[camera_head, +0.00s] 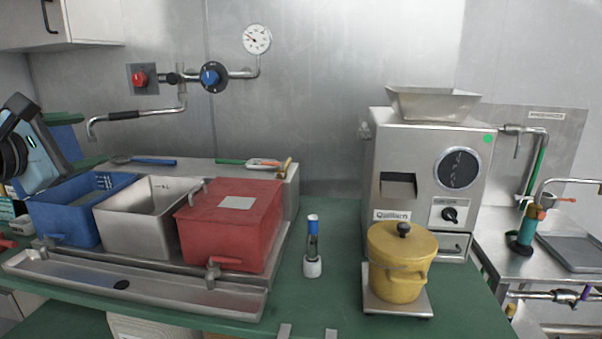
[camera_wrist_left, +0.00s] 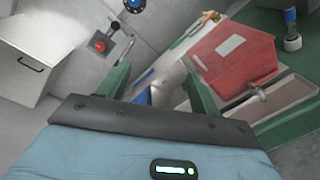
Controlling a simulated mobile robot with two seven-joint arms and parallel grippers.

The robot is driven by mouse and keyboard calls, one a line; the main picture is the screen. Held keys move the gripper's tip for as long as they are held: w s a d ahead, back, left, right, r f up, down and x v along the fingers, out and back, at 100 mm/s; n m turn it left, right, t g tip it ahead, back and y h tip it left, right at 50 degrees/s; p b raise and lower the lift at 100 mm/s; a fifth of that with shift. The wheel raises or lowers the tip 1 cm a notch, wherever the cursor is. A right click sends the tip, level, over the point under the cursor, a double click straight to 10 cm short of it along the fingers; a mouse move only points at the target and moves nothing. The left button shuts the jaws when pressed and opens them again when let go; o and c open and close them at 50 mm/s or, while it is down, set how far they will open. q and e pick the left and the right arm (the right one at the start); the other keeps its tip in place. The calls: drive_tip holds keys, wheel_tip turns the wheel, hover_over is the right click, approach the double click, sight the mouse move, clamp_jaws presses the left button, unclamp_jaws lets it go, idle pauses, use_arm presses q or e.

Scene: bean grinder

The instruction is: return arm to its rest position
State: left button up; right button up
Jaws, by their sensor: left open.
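My left gripper (camera_head: 84,139) shows at the left edge of the head view, above the blue bin. Its green fingers are apart with nothing between them. In the left wrist view its two green fingers (camera_wrist_left: 157,80) are spread, with the red bin beyond them at the right. My right gripper is in neither view. The steel bean grinder (camera_head: 382,153) stands upright on the green counter at the right, with a steel hopper (camera_head: 432,104) on top. A yellow lidded pot (camera_head: 402,265) stands on a small metal plate in front of it.
A blue bin (camera_head: 68,221), an open steel bin (camera_head: 135,228) and a red bin (camera_head: 222,238) stand in a row at left. A tap (camera_head: 110,117) hangs above them. A blue-capped tube (camera_head: 313,240) stands mid-counter in a white base. Counter around it is clear.

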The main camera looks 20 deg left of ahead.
use_arm(q)
wheel_tip(320, 180, down, 22)
drive_tip(key=d+n+g+h+p, duration=0.2)
drive_tip(key=n+g+p, duration=0.1)
drive_tip(key=n, duration=0.8)
drive_tip(key=s+d+f+n+g+h+p, duration=0.1)
drive_tip(key=s+d+f+n, duration=0.3)
drive_tip(key=f, duration=0.4)
drive_tip(key=s+d+f+n+g+p, duration=0.1)
drive_tip(key=s+d+f+n, duration=0.1)
drive_tip(key=s+f+n, duration=0.35)
drive_tip(key=s+d+f+n+g+p, duration=0.1)
drive_tip(key=s+d+f+n+p, duration=0.1)
drive_tip(key=s+d+f+n, duration=0.6)
drive_tip(key=s+d+f+n+g+p, duration=0.2)
drive_tip(key=s+d+f+n, duration=0.7)
drive_tip(key=s+n, duration=0.7)
drive_tip(key=d+p, duration=0.1)
drive_tip(key=d, duration=0.2)
drive_tip(key=shift+s, duration=0.35)
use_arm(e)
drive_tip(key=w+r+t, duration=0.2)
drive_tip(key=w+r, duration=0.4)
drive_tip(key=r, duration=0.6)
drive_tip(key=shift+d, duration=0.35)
use_arm(q)
drive_tip(key=shift+n, duration=0.25)
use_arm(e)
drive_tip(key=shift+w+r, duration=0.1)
